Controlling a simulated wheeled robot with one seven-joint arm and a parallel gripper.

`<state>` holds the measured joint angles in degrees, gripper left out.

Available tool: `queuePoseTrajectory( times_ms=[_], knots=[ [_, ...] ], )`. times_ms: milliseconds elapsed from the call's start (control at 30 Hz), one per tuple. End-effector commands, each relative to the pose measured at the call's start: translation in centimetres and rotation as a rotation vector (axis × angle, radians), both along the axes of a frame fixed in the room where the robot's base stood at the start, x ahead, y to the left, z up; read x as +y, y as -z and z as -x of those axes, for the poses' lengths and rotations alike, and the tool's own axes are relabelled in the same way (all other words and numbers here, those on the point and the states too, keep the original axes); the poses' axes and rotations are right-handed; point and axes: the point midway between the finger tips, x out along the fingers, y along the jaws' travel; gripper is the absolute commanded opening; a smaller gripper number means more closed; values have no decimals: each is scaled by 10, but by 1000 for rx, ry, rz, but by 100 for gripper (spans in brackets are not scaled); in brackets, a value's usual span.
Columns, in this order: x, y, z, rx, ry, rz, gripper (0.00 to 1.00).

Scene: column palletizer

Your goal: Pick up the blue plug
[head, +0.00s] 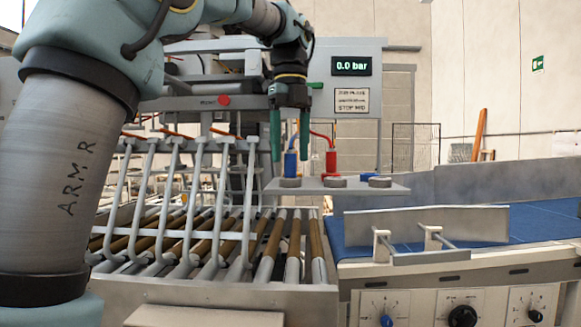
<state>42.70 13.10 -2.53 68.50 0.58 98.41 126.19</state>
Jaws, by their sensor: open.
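The blue plug (291,164) stands upright on a grey round base on a small grey shelf (392,190), with a blue hose curving from its top. My gripper (290,158) comes down from above with its two green fingers apart, pointing down. The fingers appear on either side of the plug's upper part, the left one reaching lower in the picture. I cannot tell whether they touch it. A red plug (331,163) with a red hose stands just to the right on the same shelf.
A third round base (380,182) on the shelf holds no plug. Behind is a panel with a display (352,66) reading 0.0 bar. A roller conveyor (240,245) with bent white bars lies at left below, and a blue belt (470,222) at right.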

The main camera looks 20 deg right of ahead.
Motion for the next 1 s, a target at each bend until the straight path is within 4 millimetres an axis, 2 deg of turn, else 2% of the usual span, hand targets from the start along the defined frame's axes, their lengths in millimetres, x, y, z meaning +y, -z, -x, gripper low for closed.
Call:
queuePoseTrajectory(
  times_ms=[100,200,467,1000],
  knots=[
    [0,14,1,2,0,-3,66],
    [0,21,1,1,0,-1,66],
    [0,22,0,0,0,0,65],
    [0,22,0,0,-1,0,4]
  ],
)
